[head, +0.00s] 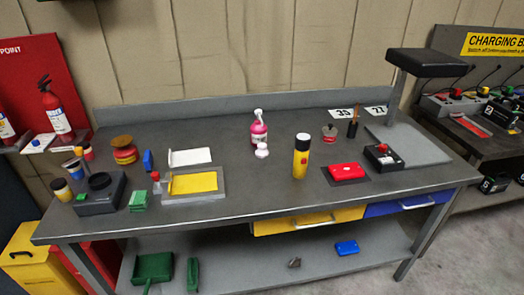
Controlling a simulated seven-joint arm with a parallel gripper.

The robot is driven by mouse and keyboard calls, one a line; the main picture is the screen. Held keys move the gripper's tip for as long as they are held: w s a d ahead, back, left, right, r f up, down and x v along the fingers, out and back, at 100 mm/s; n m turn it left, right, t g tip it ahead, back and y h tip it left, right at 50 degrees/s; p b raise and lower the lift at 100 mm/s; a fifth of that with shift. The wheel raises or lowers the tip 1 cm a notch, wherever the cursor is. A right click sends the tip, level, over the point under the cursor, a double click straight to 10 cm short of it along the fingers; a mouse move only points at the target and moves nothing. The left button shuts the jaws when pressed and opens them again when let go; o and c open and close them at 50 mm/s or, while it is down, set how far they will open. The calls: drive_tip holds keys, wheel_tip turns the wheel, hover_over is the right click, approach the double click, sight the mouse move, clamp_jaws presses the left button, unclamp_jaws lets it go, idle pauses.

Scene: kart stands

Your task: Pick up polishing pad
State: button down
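My gripper is not in view. I cannot tell for sure which thing is the polishing pad. On the grey workbench (235,195), a rounded brown-topped thing (122,142) sits on a red and yellow body at the back left. A small white rounded thing (262,150) stands in front of a pink bottle (258,131). A small green block (138,201) lies near the front left.
A yellow and black can (300,160) stands upright mid-bench. Beside it are a red case (347,172) and a black box with a red button (383,158). A yellow plate (193,183) lies left. The front middle of the bench is clear. A black-topped stand (427,63) rises at right.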

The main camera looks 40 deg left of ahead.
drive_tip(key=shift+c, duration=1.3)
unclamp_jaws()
